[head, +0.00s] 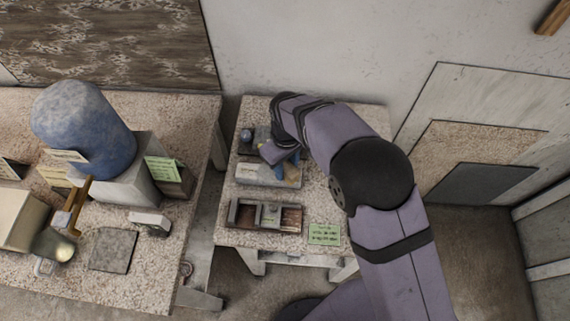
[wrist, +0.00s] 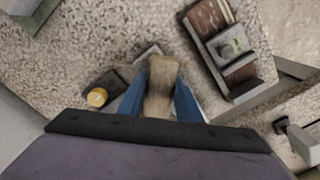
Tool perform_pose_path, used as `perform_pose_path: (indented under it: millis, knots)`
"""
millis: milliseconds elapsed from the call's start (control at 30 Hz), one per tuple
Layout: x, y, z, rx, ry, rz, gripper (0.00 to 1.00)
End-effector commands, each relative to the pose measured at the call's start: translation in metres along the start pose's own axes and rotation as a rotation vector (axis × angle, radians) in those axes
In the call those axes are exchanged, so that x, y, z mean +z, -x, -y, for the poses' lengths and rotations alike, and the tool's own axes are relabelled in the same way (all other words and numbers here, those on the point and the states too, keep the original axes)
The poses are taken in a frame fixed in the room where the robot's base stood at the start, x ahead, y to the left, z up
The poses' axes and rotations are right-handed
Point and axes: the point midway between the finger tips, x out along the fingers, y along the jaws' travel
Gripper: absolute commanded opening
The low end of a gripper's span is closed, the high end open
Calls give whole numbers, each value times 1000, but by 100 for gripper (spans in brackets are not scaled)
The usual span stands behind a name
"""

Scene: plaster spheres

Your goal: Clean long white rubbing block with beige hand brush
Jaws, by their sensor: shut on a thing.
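In the wrist view my gripper (wrist: 160,100) has its blue fingers closed on a beige, blunt-ended piece that looks like the hand brush (wrist: 161,78). In the head view my gripper (head: 287,166) is low over the rear half of the small table, and my arm hides much of that spot. A long pale block (head: 266,175), apparently the white rubbing block, lies just in front of the gripper. A small grey piece shows partly behind the brush in the wrist view; I cannot tell what it is or whether the brush touches anything.
A compartmented wooden tray (head: 265,216) stands at the table's front; it also shows in the wrist view (wrist: 208,22). A green card (head: 324,234) lies beside it. A dark item with a yellow top (wrist: 97,97) is near the gripper. The left table (head: 150,262) holds a large blue form (head: 83,125).

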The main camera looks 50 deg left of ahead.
Motion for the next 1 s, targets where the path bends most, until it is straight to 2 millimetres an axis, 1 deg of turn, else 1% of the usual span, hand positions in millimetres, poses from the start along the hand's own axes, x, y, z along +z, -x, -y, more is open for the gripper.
perform_pose_path:
  millis: [233,433,800,1000]
  knots:
    - [14,0,0,0,-1,1,13]
    - [20,0,0,0,-1,-1,13]
    - [20,-1,0,0,0,-1,13]
    - [12,-1,0,1,0,-2,13]
